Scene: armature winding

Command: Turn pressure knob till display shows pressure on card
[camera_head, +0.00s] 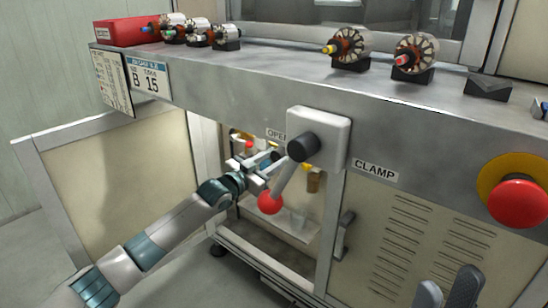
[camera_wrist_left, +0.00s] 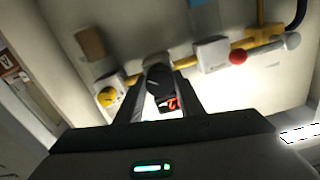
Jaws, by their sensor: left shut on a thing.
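My left gripper (camera_head: 262,172) reaches into the open cabinet below the bench. In the left wrist view its two fingers (camera_wrist_left: 158,98) are shut around the black pressure knob (camera_wrist_left: 158,80). Just below the knob a small dark display (camera_wrist_left: 172,103) shows red lit characters, partly hidden; one looks like a 7, but I cannot read the full value. The card (camera_head: 149,77) on the bench's front edge, at the left, reads "B 15". My right gripper (camera_head: 447,285) is at the lower right in front of the cabinet, its fingers apart with nothing visible between them.
A lever with a red ball (camera_head: 270,203) hangs close to my left gripper, beneath the OPEN/CLAMP housing (camera_head: 331,135). The cabinet door (camera_head: 105,180) stands open at left. A red emergency button (camera_head: 517,201) is at right. Yellow piping (camera_wrist_left: 258,42) and a red-ended valve (camera_wrist_left: 238,57) surround the knob.

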